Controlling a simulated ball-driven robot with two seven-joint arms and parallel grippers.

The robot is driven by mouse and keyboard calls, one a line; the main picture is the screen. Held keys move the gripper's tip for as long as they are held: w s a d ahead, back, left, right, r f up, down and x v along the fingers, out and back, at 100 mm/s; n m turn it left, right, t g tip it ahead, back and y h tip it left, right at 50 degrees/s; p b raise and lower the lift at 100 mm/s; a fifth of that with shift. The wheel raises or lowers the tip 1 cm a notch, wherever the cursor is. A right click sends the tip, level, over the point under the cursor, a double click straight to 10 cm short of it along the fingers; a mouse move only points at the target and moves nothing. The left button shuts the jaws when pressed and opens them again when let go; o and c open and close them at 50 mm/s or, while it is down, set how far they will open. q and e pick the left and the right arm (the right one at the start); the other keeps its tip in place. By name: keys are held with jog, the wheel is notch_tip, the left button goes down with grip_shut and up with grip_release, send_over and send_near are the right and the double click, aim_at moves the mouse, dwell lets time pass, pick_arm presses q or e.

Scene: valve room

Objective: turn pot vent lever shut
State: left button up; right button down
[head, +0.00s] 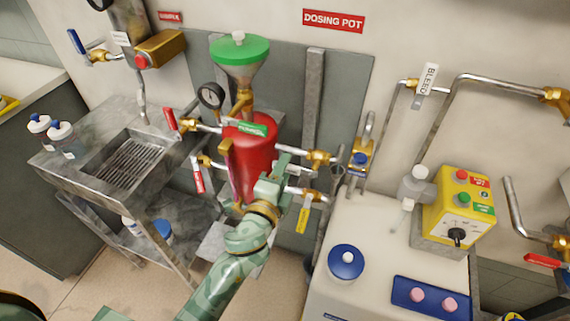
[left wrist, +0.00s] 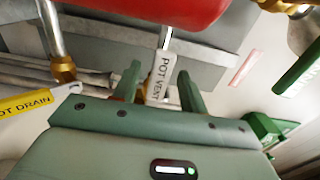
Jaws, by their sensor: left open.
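The red dosing pot (head: 249,150) hangs on the wall panel under a green-lidded funnel (head: 240,55). My left gripper (head: 277,172) is in front of the pot's lower right side. In the left wrist view its two fingers (left wrist: 159,85) are apart. A pale lever labelled POT VENT (left wrist: 162,72) shows between them, below the red pot (left wrist: 150,12). I cannot tell if either finger touches it. In the head view I cannot make this lever out; my gripper covers that area. My right gripper is in neither view.
A yellow lever (head: 303,216) hangs close to the gripper's right; the left wrist view shows a yellow POT DRAIN lever (left wrist: 28,103). Red levers (head: 197,178) are left of the pot.

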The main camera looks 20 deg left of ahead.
pick_arm(q)
jog(key=shift+w, duration=0.8)
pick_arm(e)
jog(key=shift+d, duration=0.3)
pick_arm(q)
grip_shut()
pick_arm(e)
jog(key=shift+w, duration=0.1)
